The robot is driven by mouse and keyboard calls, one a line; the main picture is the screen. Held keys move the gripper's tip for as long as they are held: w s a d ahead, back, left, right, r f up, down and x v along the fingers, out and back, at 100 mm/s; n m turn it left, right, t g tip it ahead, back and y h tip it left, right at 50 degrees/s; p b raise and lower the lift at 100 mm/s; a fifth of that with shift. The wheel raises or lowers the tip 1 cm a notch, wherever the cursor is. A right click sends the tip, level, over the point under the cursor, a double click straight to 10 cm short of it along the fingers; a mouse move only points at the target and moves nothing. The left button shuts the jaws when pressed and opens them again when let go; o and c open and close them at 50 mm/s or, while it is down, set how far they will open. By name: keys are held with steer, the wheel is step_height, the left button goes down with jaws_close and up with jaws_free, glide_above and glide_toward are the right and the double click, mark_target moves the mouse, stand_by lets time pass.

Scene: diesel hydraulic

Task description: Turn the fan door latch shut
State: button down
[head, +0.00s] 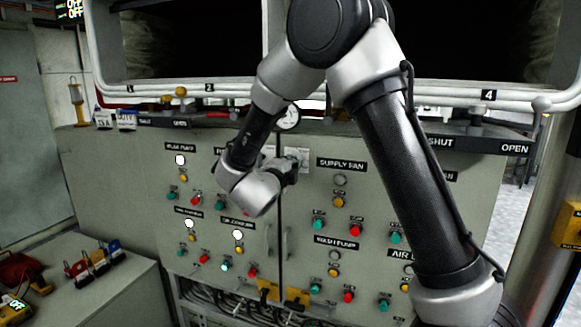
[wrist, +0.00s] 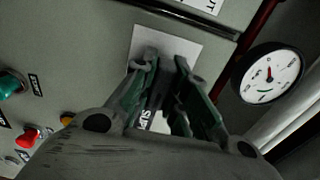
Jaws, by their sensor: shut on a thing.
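My gripper (head: 296,160) is at the upper middle of the grey control cabinet, close to its front. In the wrist view my gripper (wrist: 166,72) has its two fingers closed about a dark, narrow piece (wrist: 159,94), which looks like the fan door latch. The fingers hide most of it, so I cannot tell its angle. A pale plate (wrist: 184,48) lies on the cabinet face behind the fingertips. In the head view my wrist hides the latch.
A round gauge (wrist: 268,77) is close beside my fingers; it also shows in the head view (head: 287,117). The SUPPLY FAN label (head: 341,163) and several buttons are to the right. A lever (head: 540,106) stands near the OPEN sign (head: 515,149). White pipes run above.

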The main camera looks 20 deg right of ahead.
steer(key=c, duration=1.5)
jaws_free()
steer(key=shift+x, duration=0.95)
steer(key=shift+w+d+r, duration=0.25)
steer(key=shift+w, duration=0.1)
steer(key=o, duration=0.5)
steer(key=shift+w+d+f, duration=0.15)
steer(key=shift+w+d, duration=0.15)
steer(key=shift+w, duration=0.1)
steer(key=shift+c, duration=0.2)
